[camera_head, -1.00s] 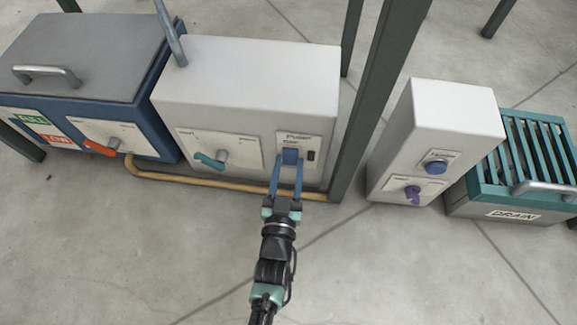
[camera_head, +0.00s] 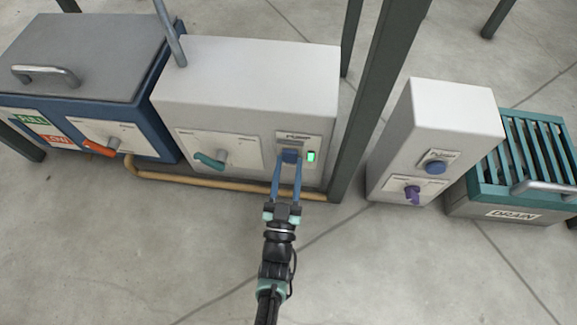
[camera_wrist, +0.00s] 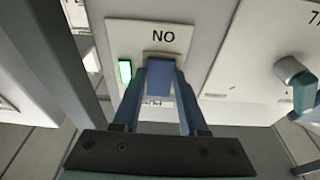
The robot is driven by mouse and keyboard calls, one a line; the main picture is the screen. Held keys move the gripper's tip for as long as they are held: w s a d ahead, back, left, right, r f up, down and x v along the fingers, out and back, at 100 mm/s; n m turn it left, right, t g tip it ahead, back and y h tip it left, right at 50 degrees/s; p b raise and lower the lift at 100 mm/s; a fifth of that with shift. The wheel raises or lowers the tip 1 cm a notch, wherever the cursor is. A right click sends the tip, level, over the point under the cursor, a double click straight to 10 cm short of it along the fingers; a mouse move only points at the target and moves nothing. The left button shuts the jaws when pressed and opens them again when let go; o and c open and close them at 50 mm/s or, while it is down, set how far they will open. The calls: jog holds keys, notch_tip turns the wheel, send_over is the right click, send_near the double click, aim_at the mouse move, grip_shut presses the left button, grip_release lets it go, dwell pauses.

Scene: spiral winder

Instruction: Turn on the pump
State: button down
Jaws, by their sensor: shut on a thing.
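The pump box (camera_head: 250,85) is a pale grey cabinet in the middle of the head view. Its small panel carries a blue switch (camera_head: 289,156) and, to the right, an indicator lamp (camera_head: 311,156) lit green. My gripper (camera_head: 287,168) has its two blue fingers shut on the blue switch from the front.
A teal-handled valve (camera_head: 212,160) is left of the switch. A blue tank (camera_head: 85,75) with an orange valve handle stands further left. A dark green post (camera_head: 375,95), a narrow box (camera_head: 435,125) with a blue button and a drain crate (camera_head: 515,190) are on the right. Floor in front is clear.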

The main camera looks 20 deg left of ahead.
jog(key=shift+a+f, duration=0.1)
dwell(0.3)
jog(key=shift+c, duration=2.2)
grip_release()
